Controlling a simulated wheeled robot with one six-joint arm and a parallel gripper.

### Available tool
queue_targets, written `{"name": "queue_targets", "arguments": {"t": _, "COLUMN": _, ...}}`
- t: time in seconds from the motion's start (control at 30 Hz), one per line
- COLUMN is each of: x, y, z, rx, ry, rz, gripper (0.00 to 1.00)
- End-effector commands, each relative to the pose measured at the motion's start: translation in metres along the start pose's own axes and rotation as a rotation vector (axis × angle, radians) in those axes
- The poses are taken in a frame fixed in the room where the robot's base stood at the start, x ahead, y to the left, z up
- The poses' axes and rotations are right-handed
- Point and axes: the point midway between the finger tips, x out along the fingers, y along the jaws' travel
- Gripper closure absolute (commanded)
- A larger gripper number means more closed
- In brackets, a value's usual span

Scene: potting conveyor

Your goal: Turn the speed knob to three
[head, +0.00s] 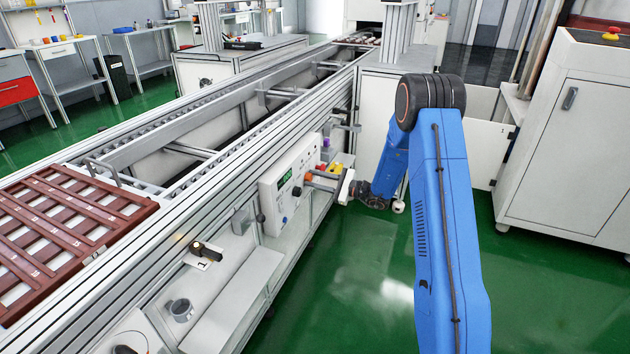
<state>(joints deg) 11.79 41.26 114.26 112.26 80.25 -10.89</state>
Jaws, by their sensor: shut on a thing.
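The white control box (288,190) hangs on the near side of the conveyor frame, with a small green display and several controls on its face. My gripper (309,182) reaches in from the right, its fingers at the right part of this face. It is shut on a knob there, which I take to be the speed knob. The fingers hide most of the knob, so its pointer and scale cannot be read. A dark round control (297,191) shows just beside the fingertips.
Yellow and red items (334,168) sit beside the box, close behind my gripper. A brown slatted tray (65,228) lies on the conveyor at left. A white cabinet (570,130) stands at right. The green floor (345,280) in front is clear.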

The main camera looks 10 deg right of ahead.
Motion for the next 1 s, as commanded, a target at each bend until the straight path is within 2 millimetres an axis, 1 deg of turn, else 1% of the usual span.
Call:
{"name": "queue_targets", "arguments": {"t": 0.47, "x": -0.002, "y": 0.001, "z": -0.002, "rx": 0.014, "ry": 0.004, "rz": 0.000, "gripper": 0.93}}
{"name": "queue_targets", "arguments": {"t": 0.5, "x": -0.002, "y": 0.001, "z": -0.002, "rx": 0.014, "ry": 0.004, "rz": 0.000, "gripper": 0.61}}
{"name": "queue_targets", "arguments": {"t": 0.53, "x": -0.002, "y": 0.001, "z": -0.002, "rx": 0.014, "ry": 0.004, "rz": 0.000, "gripper": 0.54}}
{"name": "queue_targets", "arguments": {"t": 0.57, "x": -0.002, "y": 0.001, "z": -0.002, "rx": 0.014, "ry": 0.003, "rz": 0.000, "gripper": 0.52}}
{"name": "queue_targets", "arguments": {"t": 0.87, "x": -0.002, "y": 0.000, "z": -0.001, "rx": 0.012, "ry": 0.002, "rz": 0.000, "gripper": 0.52}}
{"name": "queue_targets", "arguments": {"t": 1.0, "x": -0.012, "y": 0.000, "z": -0.001, "rx": 0.012, "ry": 0.003, "rz": -0.001, "gripper": 0.52}}
